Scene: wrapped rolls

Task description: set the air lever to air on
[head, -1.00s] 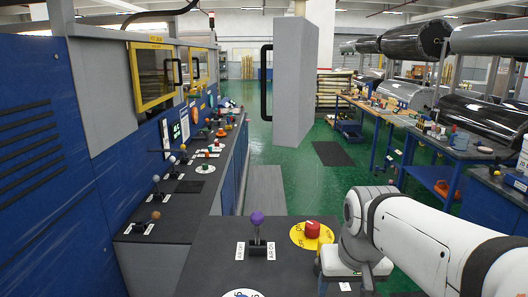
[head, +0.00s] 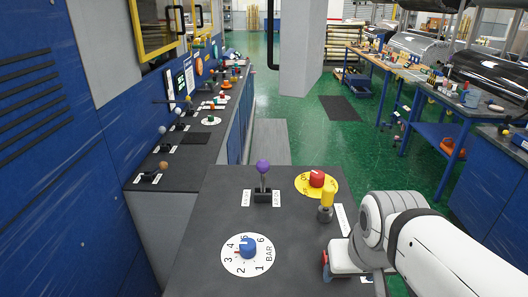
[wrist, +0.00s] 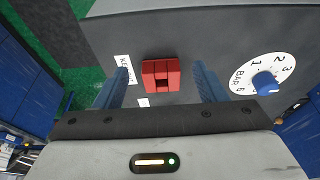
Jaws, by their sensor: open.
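The air lever, with a purple ball knob (head: 263,167) on a thin stem, stands on a black base (head: 263,197) on the dark console. Its stem looks nearly upright. A white label (head: 247,198) is on its left and another (head: 276,198) on its right; a moment ago they read AIR OFF and AIR ON. My gripper (head: 326,268) is at the console's right edge, right of and nearer than the lever. In the wrist view my gripper (wrist: 160,68) has its blue fingers apart, with a red block-shaped control (wrist: 161,74) showing between them. The lever is not in the wrist view.
A blue pressure dial (head: 247,247) lies in front of the lever. The console is bare left of the lever.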

